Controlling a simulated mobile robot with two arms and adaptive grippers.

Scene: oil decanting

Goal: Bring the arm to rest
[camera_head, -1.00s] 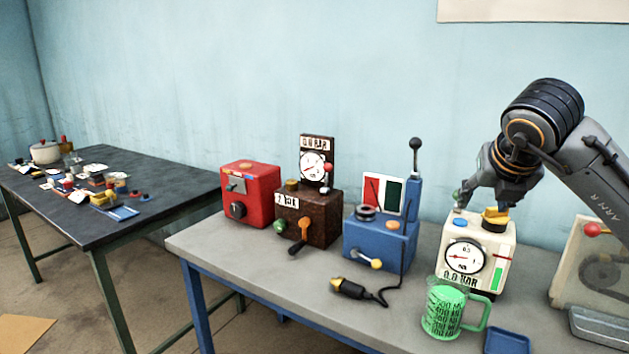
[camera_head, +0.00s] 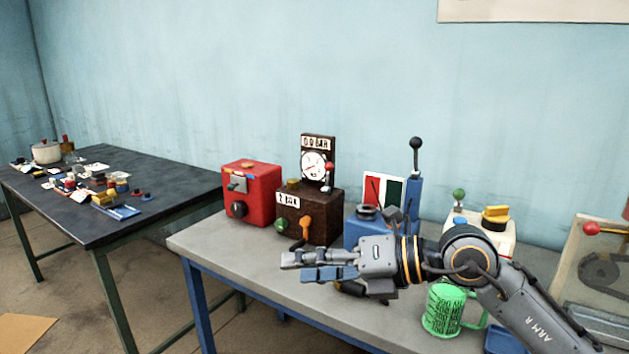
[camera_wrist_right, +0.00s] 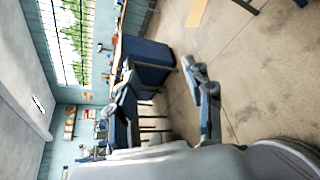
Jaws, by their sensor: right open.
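My right gripper (camera_head: 320,266) is held out above the front of the grey workbench (camera_head: 210,243), with its fingers pointing left. It is open and empty. In the right wrist view the open fingers (camera_wrist_right: 165,100) show against the floor and the room, with nothing between them. My right arm covers part of the blue machine (camera_head: 364,232) and most of the white gauge machine (camera_head: 505,232). The green measuring jug (camera_head: 442,308) stands on the bench below and partly behind the arm. My left gripper is not in view.
A red box (camera_head: 252,192) and a brown gauge machine (camera_head: 310,213) stand at the left of the bench. A tall black-knobbed lever (camera_head: 415,160) rises behind the arm. A clear-cased machine (camera_head: 600,262) is at far right. A dark table (camera_head: 160,185) with small items stands at left.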

